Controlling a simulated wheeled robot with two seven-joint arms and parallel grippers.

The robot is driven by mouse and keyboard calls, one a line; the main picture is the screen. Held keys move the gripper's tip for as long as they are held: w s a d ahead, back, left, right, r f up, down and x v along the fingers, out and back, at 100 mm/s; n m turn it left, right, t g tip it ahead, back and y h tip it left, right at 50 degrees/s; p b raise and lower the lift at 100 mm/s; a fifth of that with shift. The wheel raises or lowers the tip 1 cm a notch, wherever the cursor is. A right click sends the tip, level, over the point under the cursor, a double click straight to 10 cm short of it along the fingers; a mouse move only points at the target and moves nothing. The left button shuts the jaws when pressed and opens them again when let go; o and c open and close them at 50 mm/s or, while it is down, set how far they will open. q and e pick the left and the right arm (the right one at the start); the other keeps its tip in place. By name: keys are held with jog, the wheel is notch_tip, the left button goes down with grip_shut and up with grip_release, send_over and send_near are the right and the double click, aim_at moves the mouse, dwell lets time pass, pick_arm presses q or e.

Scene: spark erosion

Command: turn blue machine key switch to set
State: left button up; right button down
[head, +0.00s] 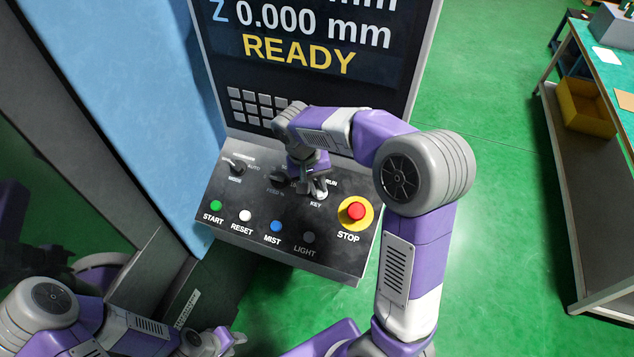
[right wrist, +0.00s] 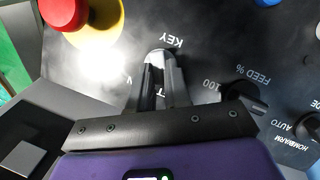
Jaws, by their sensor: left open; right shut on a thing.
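The key switch (head: 321,195) sits on the sloped control panel, above the word KEY and left of the red stop button. My right gripper (head: 314,186) is shut on it from above. In the right wrist view the two fingers (right wrist: 158,82) close around the silvery round switch (right wrist: 158,55), upside down beside the KEY label. The fingers hide most of the key and part of its position labels, so I cannot tell which way it points. My left gripper (head: 226,341) is open and empty at the lower left, away from the panel.
The panel (head: 345,262) carries a red STOP button (head: 356,211) close to the right gripper, a mode knob (head: 237,167), a feed knob (right wrist: 240,92) and a row of push buttons. The screen above reads READY. A workbench (head: 606,80) stands at right; the green floor between is clear.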

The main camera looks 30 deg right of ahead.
jog(key=shift+s+a+f, duration=0.1)
jog(key=shift+s+f, duration=0.05)
jog(key=shift+f, duration=0.1)
jog(key=c, duration=1.1)
grip_release()
jog(key=shift+r, duration=0.1)
jog(key=shift+w+r, duration=0.2)
jog(key=shift+r, duration=0.35)
jog(key=v, duration=0.6)
jog(key=shift+a+r, duration=0.15)
jog(key=shift+r, duration=0.1)
